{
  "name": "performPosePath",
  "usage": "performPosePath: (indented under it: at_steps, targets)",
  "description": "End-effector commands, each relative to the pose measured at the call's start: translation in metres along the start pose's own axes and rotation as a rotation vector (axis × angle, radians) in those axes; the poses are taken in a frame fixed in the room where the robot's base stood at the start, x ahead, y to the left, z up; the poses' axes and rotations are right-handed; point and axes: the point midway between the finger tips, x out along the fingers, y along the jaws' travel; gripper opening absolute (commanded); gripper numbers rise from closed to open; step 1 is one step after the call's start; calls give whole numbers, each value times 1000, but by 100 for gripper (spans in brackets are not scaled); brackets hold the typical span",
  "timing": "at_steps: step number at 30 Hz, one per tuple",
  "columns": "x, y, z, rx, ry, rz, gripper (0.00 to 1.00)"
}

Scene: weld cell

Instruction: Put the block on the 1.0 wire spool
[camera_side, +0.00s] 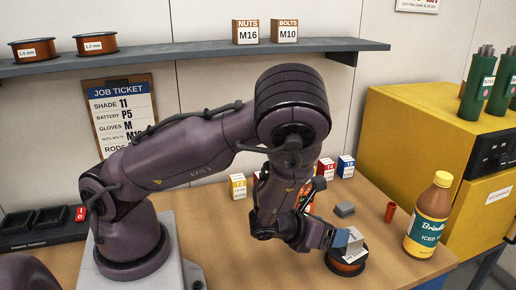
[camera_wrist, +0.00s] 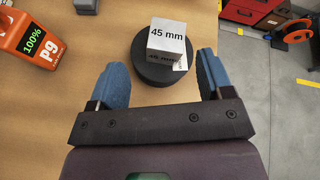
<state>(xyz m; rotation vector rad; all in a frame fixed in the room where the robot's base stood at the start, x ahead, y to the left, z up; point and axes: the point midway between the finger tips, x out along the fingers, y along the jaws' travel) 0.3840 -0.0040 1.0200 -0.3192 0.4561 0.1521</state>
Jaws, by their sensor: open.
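A silver-grey block (camera_wrist: 167,38) marked 45 mm rests on top of a dark round wire spool (camera_wrist: 151,72) in the wrist view. In the side view the spool (camera_side: 346,266) stands on the table with a copper-coloured winding and a pale label, too small to read. The block (camera_side: 355,241) shows partly behind a blue finger there. My gripper (camera_wrist: 162,62) is open, its two blue fingers apart on either side of the block with visible gaps. It is also low over the spool in the side view (camera_side: 345,239).
An orange battery pack (camera_wrist: 35,38) lies left in the wrist view. Spools marked 1.6 mm (camera_side: 33,50) and 1.2 mm (camera_side: 96,43) sit on the shelf (camera_side: 200,55).

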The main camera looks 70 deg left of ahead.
Motion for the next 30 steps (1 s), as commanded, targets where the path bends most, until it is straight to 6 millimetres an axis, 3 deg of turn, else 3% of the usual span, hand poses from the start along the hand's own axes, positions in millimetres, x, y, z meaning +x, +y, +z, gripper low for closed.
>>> performPosePath:
  at_steps: [3, 8, 15, 22, 27, 30]
  targets:
    - [-8, -7, 21, -434, 65, 87, 73]
    - [-32, -20, 50, -1003, 159, 207, 73]
    - [-98, -39, 101, -1716, 255, 397, 73]
    - [-188, -40, 138, -2244, 216, 615, 73]
    - [-248, -31, 146, -2509, 83, 758, 73]
    - [-270, -27, 144, -2601, 8, 810, 73]
